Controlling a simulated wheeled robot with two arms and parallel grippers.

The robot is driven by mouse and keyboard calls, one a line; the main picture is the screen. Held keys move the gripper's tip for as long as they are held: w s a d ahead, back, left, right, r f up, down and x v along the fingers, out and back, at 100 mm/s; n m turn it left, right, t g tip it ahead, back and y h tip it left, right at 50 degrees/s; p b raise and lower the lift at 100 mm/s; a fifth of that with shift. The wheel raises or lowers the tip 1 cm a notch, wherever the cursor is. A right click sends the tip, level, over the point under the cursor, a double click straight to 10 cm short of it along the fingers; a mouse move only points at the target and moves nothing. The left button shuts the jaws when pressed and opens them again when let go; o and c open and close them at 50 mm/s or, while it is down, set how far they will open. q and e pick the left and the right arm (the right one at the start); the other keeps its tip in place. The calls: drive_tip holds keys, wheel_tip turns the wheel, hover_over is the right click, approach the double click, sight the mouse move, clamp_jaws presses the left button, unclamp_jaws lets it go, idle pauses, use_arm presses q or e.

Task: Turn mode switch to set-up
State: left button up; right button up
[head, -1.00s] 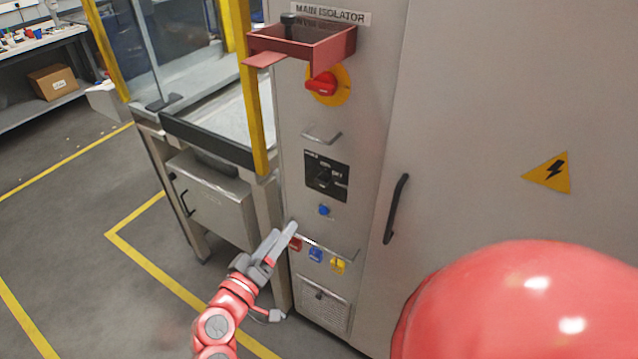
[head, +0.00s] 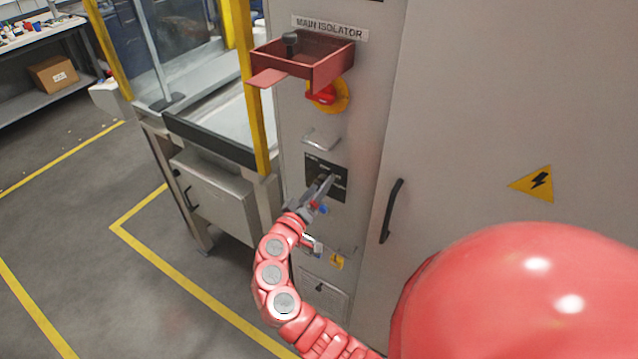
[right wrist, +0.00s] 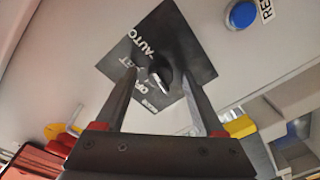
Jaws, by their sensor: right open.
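The mode switch is a dark rotary knob (right wrist: 160,78) on a black square plate (right wrist: 180,40) in the right wrist view. The plate also shows in the head view (head: 340,170), on the grey cabinet below a small handle. White lettering is on the plate; "AUTO" is readable, the other words are partly hidden or unclear. My right gripper (head: 326,183) is at the plate, and it also shows in the right wrist view (right wrist: 158,76). Its fingers are open, one on each side of the knob, with a gap visible. I cannot tell which position the knob points to. My left gripper is out of view.
A blue button (right wrist: 242,14) with a partly cut label sits beside the plate. Above are a red tray (head: 330,72) and the red isolator handle (head: 322,97) on yellow. A black door handle (head: 392,210) is to the right.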

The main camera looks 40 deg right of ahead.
drive_tip(key=shift+w+d, duration=0.1)
drive_tip(key=shift+d, duration=0.1)
drive_tip(key=shift+c, duration=0.2)
clamp_jaws()
drive_tip(key=shift+n, duration=0.4)
drive_tip(key=n+p, duration=0.1)
drive_tip(key=n, duration=0.2)
drive_tip(key=shift+a+r+n+p, duration=0.1)
drive_tip(key=shift+r+n+p, duration=0.05)
drive_tip(key=shift+n+p, duration=0.25)
drive_tip(key=n+p, duration=0.1)
drive_tip(key=n, duration=0.1)
drive_tip(key=n+p, duration=0.1)
drive_tip(key=n, duration=0.1)
drive_tip(key=shift+n+g+y, duration=0.3)
drive_tip(key=shift+n, duration=0.3)
